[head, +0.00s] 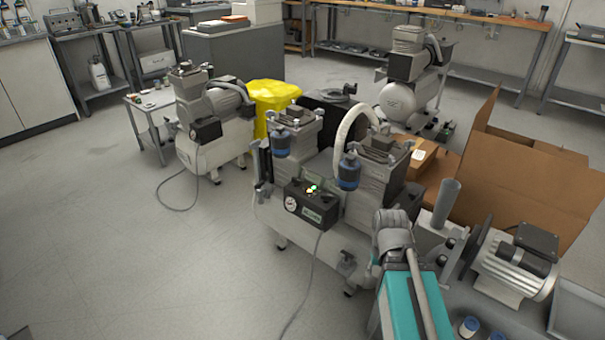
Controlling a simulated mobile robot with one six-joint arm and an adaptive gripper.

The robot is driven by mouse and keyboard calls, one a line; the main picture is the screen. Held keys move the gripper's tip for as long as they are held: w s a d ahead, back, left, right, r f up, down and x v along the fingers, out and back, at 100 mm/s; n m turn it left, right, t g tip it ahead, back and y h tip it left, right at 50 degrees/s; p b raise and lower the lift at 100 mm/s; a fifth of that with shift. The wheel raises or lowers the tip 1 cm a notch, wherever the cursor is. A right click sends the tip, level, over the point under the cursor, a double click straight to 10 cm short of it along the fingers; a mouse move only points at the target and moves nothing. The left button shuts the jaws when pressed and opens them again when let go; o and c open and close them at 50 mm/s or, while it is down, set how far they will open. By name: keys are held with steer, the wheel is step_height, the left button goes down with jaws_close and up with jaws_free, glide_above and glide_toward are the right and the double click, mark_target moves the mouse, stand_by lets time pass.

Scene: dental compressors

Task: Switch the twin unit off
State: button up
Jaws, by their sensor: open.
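The twin unit (283,217) is the compressor in the middle of the head view, with two grey ribbed pump heads and two blue-bodied filters. Its black control box (322,198) faces me, with a round white gauge (292,204) and a green label. Small lights (312,188) glow yellow-green and orange on top of the box. The switch itself is too small to make out. My grey and teal arm rises at the lower right, just right of the unit's front. I cannot make out my gripper or its fingers.
A single-head compressor (213,125) stands at the left, another (408,85) behind. A yellow bag (272,100) sits behind the twin unit. An open cardboard box (515,165) and a loose motor (515,265) crowd the right. A cable crosses otherwise clear floor (150,260) at front left.

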steer(key=shift+w+a, duration=0.25)
